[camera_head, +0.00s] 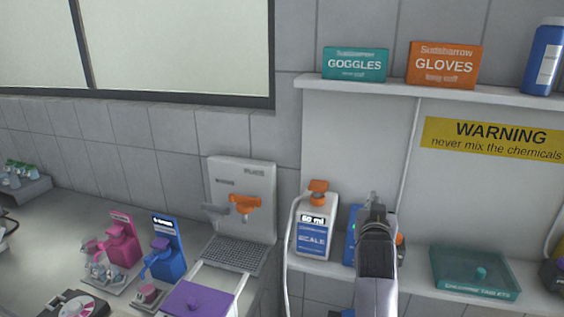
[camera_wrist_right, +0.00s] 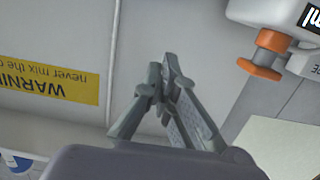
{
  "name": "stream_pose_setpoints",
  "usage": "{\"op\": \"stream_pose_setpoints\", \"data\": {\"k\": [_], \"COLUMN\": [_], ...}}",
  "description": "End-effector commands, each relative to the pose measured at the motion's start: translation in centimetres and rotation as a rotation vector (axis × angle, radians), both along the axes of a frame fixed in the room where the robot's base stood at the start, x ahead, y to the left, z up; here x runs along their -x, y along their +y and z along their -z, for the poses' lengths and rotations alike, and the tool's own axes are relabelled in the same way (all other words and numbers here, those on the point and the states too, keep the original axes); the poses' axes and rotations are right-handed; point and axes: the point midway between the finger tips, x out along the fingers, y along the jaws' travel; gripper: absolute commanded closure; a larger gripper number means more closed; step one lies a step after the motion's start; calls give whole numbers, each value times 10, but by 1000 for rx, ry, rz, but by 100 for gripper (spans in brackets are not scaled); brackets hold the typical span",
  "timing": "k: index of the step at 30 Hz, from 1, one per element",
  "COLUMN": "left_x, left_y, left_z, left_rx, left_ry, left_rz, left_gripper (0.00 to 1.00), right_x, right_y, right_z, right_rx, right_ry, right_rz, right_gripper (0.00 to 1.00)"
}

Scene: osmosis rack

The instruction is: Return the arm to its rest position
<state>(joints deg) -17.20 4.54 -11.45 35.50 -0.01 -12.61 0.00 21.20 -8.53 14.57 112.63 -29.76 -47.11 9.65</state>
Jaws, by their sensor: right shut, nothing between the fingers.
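My right gripper (camera_head: 373,212) is raised in front of the lower shelf at the right in the head view, partly hiding a blue device (camera_head: 350,247) behind it. In the right wrist view, its two grey fingers (camera_wrist_right: 165,75) are closed together at the tips with nothing between them. A white bottle labelled "60 ml" and "SCALE" (camera_head: 314,232), with an orange cap, stands just left of the gripper and apart from it. My left gripper is not in view.
The lower shelf (camera_head: 420,282) carries a teal tablet box (camera_head: 475,272). Above are a goggles box (camera_head: 355,64), a gloves box (camera_head: 444,65) and a blue bottle (camera_head: 544,60). A dispenser (camera_head: 241,200), pink unit (camera_head: 122,243), blue unit (camera_head: 167,250) and purple-lidded box (camera_head: 198,297) stand left.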

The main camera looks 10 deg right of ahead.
Motion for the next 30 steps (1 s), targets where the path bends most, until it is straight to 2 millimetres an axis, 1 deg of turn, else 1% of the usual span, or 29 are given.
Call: {"op": "stream_pose_setpoints", "data": {"k": [2,5,8,9,11,12,14,15,18,21,23,24,30], "left_x": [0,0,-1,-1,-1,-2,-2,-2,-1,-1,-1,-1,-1], "left_y": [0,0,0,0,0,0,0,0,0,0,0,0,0], "left_z": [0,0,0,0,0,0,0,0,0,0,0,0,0], "left_rx": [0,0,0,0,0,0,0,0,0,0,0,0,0], "left_ry": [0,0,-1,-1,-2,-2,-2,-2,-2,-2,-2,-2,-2], "left_rz": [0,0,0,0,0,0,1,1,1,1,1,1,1], "left_gripper": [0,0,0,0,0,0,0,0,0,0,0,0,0], "right_x": [3,16,45,61,89,108,139,160,206,244,264,277,337], "right_y": [1,9,26,36,52,64,81,92,115,133,141,147,170], "right_z": [6,33,82,105,138,159,187,203,232,250,258,263,278], "right_rx": [-1,-7,-22,-30,-43,-55,-72,-83,-108,-128,-139,-147,-180], "right_ry": [15,83,218,284,392,462,566,631,768,873,927,962,1111], "right_rz": [-5,-29,-83,-114,-165,-201,-257,-292,-370,-430,-463,-483,-578], "right_gripper": [100,100,100,100,100,100,100,100,100,100,100,100,100]}}
